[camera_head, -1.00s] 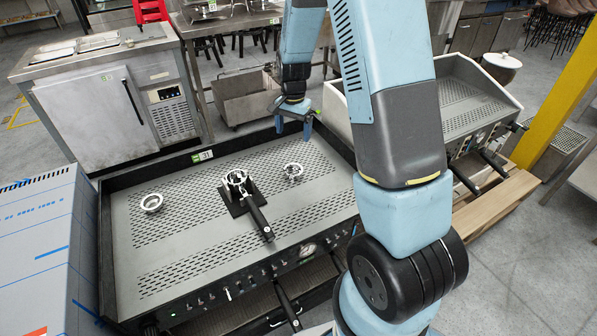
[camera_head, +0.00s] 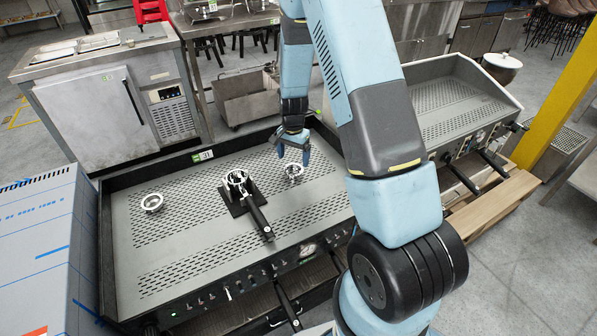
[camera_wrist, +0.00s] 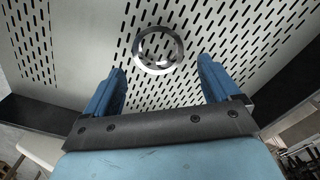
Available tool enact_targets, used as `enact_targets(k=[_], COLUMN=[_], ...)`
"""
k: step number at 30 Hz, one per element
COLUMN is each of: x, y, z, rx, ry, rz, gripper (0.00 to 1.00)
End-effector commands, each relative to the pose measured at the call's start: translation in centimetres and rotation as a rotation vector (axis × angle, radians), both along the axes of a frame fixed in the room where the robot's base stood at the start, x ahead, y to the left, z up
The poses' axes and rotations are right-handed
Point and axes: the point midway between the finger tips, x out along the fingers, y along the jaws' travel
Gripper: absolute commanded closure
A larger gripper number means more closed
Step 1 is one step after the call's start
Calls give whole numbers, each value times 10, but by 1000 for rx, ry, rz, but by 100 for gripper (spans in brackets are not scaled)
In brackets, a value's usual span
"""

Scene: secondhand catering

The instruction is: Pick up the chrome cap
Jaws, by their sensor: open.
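A small round chrome piece (camera_head: 293,171), which looks like the chrome cap, lies on the perforated grey top of the machine (camera_head: 190,245). In the wrist view it shows as a shiny ring (camera_wrist: 140,52) just beyond and between my fingertips. My gripper (camera_head: 294,154) is open and empty, pointing down above and slightly behind this piece. In the wrist view its two blue fingers (camera_wrist: 161,68) are spread wide, with nothing between them. A second round chrome piece (camera_head: 152,202) lies at the left of the same top. The exact height of my fingertips is hard to tell.
A portafilter with a black handle (camera_head: 259,217) rests on a black stand (camera_head: 232,208) between the two chrome pieces. A raised dark rim (camera_head: 104,245) surrounds the top. A second machine (camera_head: 455,110) stands at the right. The front of the top is clear.

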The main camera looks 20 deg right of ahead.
Motion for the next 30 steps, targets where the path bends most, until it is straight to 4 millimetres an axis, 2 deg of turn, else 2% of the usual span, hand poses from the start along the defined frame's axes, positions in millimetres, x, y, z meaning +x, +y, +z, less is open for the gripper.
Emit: enact_targets(k=[12,20,30], x=[-3,-2,-2], y=[3,3,3], z=[-47,-49,-49], rx=[-1,-1,0], ry=[4,1,1], rz=[0,-1,-1], gripper=[10,10,43])
